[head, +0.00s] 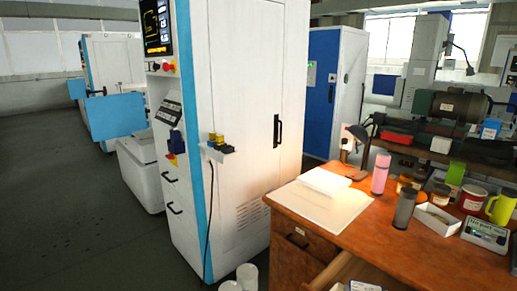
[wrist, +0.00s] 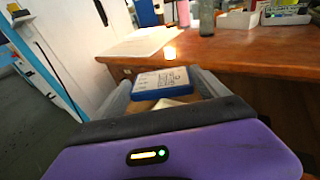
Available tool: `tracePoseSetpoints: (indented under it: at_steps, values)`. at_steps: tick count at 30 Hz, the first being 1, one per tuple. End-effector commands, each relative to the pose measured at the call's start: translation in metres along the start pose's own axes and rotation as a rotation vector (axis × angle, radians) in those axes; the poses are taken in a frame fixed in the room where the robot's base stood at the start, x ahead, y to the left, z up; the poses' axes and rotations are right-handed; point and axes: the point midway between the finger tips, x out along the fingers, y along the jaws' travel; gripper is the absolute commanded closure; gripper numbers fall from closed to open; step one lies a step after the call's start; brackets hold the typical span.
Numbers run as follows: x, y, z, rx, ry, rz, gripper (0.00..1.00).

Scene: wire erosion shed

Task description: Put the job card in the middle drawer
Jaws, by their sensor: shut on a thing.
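The job card (wrist: 160,80) is a flat white piece with a blue border and dark print. In the wrist view it lies between the two grey fingers of my gripper (wrist: 163,84), which is shut on it. It is held in front of the wooden desk (wrist: 235,48). In the head view a blue and white edge of the card (head: 366,286) shows at the bottom; my gripper is out of that view. The desk's upper left drawer (head: 303,241), with a label and handle, is shut. Below it an open drawer's wooden side (head: 338,268) sticks out; its inside is mostly hidden.
A white machine cabinet (head: 250,100) stands left. White containers (head: 246,276) stand on the floor.

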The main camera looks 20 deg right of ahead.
Motion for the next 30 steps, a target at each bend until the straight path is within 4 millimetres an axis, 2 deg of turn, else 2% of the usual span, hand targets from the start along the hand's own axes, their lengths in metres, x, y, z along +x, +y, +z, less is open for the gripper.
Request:
tracePoseSetpoints:
  at_steps: [1,6,12,15,19,30]
  values:
    - [-0.01,0.021,-0.019,-0.011,0.008,0.061,0.57]
    - [-0.052,0.084,-0.071,-0.042,0.009,0.259,0.57]
    - [-0.108,0.135,-0.12,-0.07,0.006,0.451,0.57]
    - [-0.131,0.151,-0.136,-0.079,0.003,0.517,0.57]
    - [-0.149,0.162,-0.148,-0.087,0.002,0.569,0.57]
    - [-0.155,0.165,-0.151,-0.089,0.0,0.585,0.57]
